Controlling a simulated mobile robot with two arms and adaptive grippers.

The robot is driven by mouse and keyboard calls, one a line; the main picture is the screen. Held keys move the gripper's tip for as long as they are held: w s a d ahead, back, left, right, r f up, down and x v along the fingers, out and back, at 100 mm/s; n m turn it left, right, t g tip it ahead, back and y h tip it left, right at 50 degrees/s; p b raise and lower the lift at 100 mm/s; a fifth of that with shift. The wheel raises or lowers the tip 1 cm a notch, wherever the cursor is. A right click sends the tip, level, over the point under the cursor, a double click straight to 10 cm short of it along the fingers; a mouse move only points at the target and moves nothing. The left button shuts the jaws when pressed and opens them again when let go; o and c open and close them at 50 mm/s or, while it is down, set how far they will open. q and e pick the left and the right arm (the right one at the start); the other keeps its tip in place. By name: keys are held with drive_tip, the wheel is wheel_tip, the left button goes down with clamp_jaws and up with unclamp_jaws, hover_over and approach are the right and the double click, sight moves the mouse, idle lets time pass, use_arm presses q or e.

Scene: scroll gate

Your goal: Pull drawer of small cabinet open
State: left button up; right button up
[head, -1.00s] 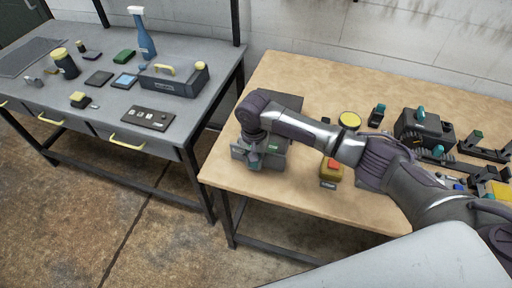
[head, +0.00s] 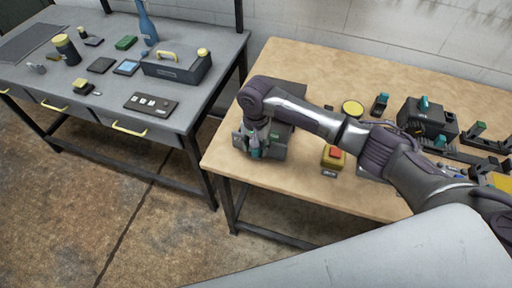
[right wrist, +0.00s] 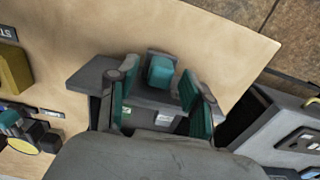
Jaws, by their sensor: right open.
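The small dark grey cabinet (head: 291,100) stands near the left front corner of the wooden table. My right arm lies across part of it. My right gripper (head: 255,146) is at the cabinet's front, with teal finger pads. In the right wrist view, the open fingers (right wrist: 159,74) stand on either side of a teal block-like handle (right wrist: 160,72) on the cabinet's grey front (right wrist: 90,75). I cannot tell whether either pad touches the handle. My left gripper is not in view.
The wooden table (head: 300,62) also bears a yellow block with a red top (head: 333,157), a yellow disc (head: 352,108) and a black box (head: 428,118). A grey workbench (head: 190,107) with tools stands at the left, past a gap.

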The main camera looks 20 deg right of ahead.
wheel_tip(320, 180, up, 11)
idle(0.3)
drive_tip(key=shift+f, duration=0.1)
